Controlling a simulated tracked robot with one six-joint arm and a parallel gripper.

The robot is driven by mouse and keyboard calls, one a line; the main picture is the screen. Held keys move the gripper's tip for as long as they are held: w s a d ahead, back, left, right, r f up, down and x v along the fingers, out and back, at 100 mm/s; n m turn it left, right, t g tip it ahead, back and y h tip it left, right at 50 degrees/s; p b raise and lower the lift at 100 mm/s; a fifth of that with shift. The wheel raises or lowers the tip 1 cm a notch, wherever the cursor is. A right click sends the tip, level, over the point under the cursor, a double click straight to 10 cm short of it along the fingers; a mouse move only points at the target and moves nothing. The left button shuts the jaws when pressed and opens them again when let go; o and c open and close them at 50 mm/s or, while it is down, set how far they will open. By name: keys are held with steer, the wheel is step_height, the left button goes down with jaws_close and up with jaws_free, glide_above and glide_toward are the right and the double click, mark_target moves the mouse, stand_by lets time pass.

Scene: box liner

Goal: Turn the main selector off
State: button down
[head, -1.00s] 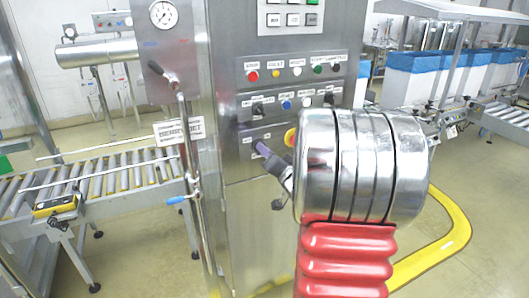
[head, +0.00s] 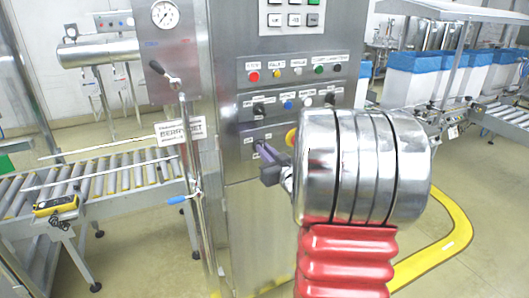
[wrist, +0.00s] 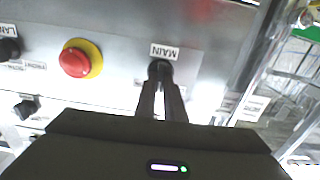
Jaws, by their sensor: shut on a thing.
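The main selector (wrist: 159,67) is a black knob on the steel panel. The label beside it reads MAIN and appears upside down in the wrist view. My gripper (wrist: 162,86) has its two dark fingers closed on this knob. In the head view my gripper (head: 262,150) reaches the cabinet's lower panel, left of the emergency stop. There the knob is mostly hidden behind the fingers, and its exact angle is hard to read.
A red emergency stop on a yellow ring (wrist: 78,59) sits close beside the selector. Other black knobs (wrist: 26,108) and coloured buttons (head: 253,77) share the cabinet front. A vertical pipe with a lever (head: 186,150) stands left of the panel. A roller conveyor (head: 100,178) is further left.

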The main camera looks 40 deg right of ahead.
steer(key=shift+w+a+f+n, duration=0.1)
steer(key=shift+a+n, duration=0.05)
steer(key=shift+n, duration=2.05)
steer(key=shift+a+n, duration=0.1)
steer(key=shift+n, duration=2.1)
steer(key=c, duration=1.8)
jaws_free()
steer(key=shift+c, duration=0.2)
steer(key=v, duration=1.3)
steer(key=shift+s, duration=0.4)
steer(key=shift+a, duration=0.1)
